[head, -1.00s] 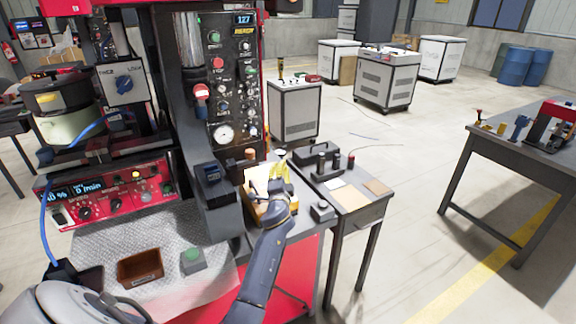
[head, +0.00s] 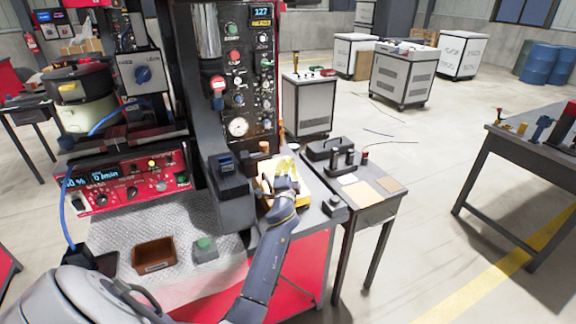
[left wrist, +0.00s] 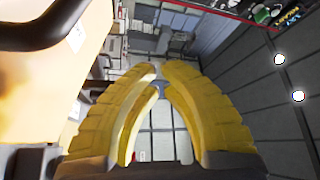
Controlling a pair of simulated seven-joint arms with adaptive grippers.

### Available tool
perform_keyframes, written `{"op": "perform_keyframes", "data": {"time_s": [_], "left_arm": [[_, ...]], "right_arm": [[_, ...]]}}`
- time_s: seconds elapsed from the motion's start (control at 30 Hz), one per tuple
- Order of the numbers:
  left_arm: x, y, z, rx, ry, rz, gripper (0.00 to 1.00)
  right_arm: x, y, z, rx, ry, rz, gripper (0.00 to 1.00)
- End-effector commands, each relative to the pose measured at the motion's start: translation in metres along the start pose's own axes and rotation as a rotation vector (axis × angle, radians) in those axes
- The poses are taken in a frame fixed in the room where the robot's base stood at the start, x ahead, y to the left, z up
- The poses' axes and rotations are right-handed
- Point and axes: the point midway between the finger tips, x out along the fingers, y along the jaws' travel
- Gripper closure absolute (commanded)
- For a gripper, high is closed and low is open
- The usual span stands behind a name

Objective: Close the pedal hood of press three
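My left gripper (head: 281,170) is over a small yellowish box-like object (head: 303,189) on the bench beside the tall press panel in the head view. Its yellow fingers blend with this object, so I cannot tell whether they touch. In the left wrist view the curved yellow fingers (left wrist: 158,68) come together at the tips, with nothing clearly held between them. A cream surface (left wrist: 45,90) with a dark bar fills the left of that view. I cannot tell which part is the pedal hood or which press is number three. My right gripper is not in view.
A black control panel (head: 250,75) and a dark grey block (head: 229,178) stand left of the gripper. A small table (head: 385,204) with dark fittings stands to the right. A brown tray (head: 153,256) and a green button box (head: 205,248) lie in front.

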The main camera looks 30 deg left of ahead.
Motion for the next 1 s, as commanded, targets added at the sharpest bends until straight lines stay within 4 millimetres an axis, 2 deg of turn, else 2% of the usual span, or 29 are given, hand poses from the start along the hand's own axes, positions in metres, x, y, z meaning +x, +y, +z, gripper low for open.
{"op": "perform_keyframes", "data": {"time_s": [0.17, 0.37, 0.4, 0.7, 1.0], "left_arm": [[0.004, -0.008, -0.014, -0.003, 0.005, -0.001, 1.00], [0.008, -0.021, -0.041, -0.004, 0.009, 0.002, 1.00], [-0.002, -0.015, -0.039, -0.004, 0.008, 0.006, 1.00], [-0.050, -0.001, -0.042, -0.003, 0.008, 0.004, 1.00], [-0.080, 0.007, -0.044, -0.002, 0.007, 0.002, 1.00]], "right_arm": [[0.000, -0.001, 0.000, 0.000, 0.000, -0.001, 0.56], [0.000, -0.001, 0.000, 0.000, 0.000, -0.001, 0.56], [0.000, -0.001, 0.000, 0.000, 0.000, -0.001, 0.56], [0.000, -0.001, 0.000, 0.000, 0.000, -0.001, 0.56], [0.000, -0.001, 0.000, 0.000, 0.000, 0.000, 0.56]]}}
